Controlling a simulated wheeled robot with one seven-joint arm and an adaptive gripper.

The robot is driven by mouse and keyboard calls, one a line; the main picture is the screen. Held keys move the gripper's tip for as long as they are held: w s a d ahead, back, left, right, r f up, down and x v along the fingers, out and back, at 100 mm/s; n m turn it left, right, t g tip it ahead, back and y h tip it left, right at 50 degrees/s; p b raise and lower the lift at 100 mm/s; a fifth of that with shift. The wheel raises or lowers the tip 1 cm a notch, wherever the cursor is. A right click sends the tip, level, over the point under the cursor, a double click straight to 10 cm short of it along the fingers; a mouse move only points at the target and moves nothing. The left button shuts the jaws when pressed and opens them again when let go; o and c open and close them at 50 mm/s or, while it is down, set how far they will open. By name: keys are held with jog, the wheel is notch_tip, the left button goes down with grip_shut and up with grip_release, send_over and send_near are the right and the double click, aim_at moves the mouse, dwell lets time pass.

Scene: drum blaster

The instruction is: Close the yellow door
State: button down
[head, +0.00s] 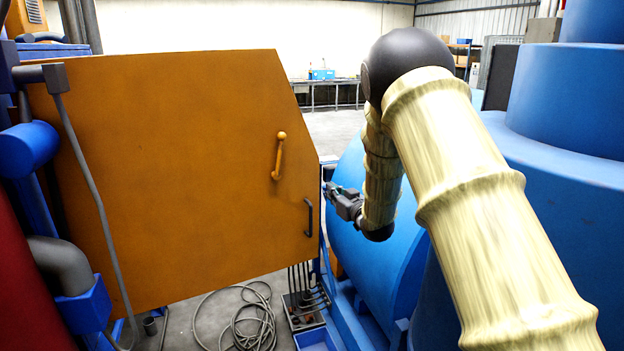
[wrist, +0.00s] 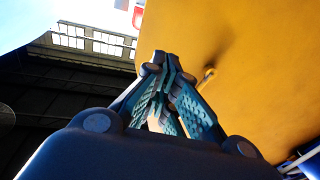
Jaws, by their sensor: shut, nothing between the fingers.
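The yellow door (head: 170,170) is a large orange-yellow panel that fills the left and middle of the head view. It stands swung out, with its free edge on the right. A yellow lever handle (head: 279,157) and a dark pull handle (head: 308,217) sit near that edge. My gripper (head: 328,187) is just right of the free edge, shut and empty. I cannot tell whether it touches the door. In the wrist view my gripper's fingertips (wrist: 166,62) come together beside the door (wrist: 250,50), whose lever handle (wrist: 207,77) shows to the right.
A blue drum (head: 370,245) lies close behind my gripper, and large blue machinery (head: 565,110) stands at right. Coiled cable (head: 245,318) lies on the floor below the door. Blue and grey machine parts (head: 75,280) stand at left. Open floor lies far back.

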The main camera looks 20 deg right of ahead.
aim_at(308, 174)
jog(key=p+x, duration=0.5)
jog(key=x, duration=0.8)
jog(key=shift+p, duration=0.3)
jog(key=shift+w+a, duration=0.1)
jog(key=shift+w, duration=0.3)
